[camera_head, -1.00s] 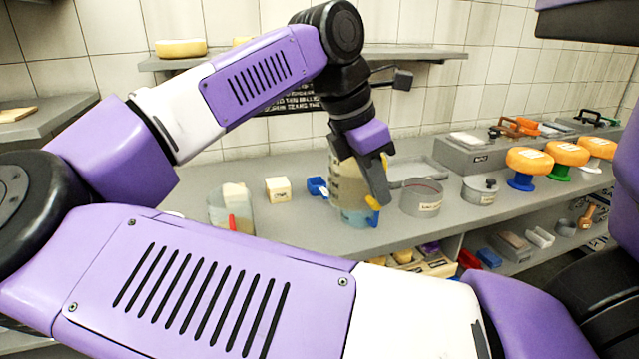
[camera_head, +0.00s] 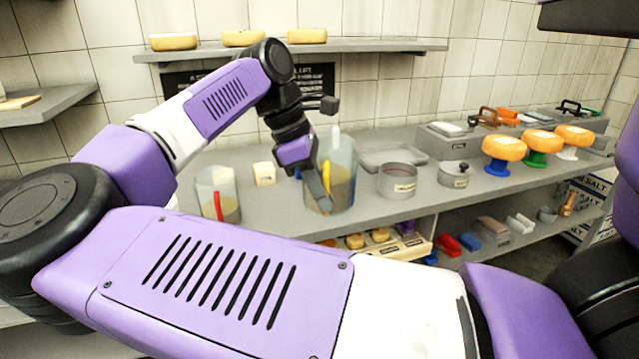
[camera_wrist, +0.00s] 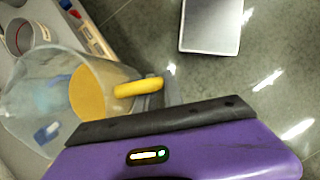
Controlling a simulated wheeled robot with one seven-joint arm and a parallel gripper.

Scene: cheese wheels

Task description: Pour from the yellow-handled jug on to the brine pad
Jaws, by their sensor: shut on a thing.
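The yellow-handled jug (camera_head: 344,180) is clear, with amber liquid in its lower part. It looks close to upright, over or on the counter; I cannot tell if its base touches. My gripper (camera_head: 325,203) is shut on its yellow handle (camera_head: 326,176), at the jug's near left side. In the wrist view the jug (camera_wrist: 40,75) lies left of my gripper (camera_wrist: 150,100), and the handle (camera_wrist: 138,88) meets the jaws. A pale blue patch shows through the jug's wall there; I cannot tell whether it is the brine pad, which I do not make out otherwise.
A red-handled jug (camera_head: 228,204) and a pale block (camera_head: 264,173) stand left on the counter (camera_head: 285,215). Orange cheese wheels (camera_head: 505,147) on coloured stands are farther right.

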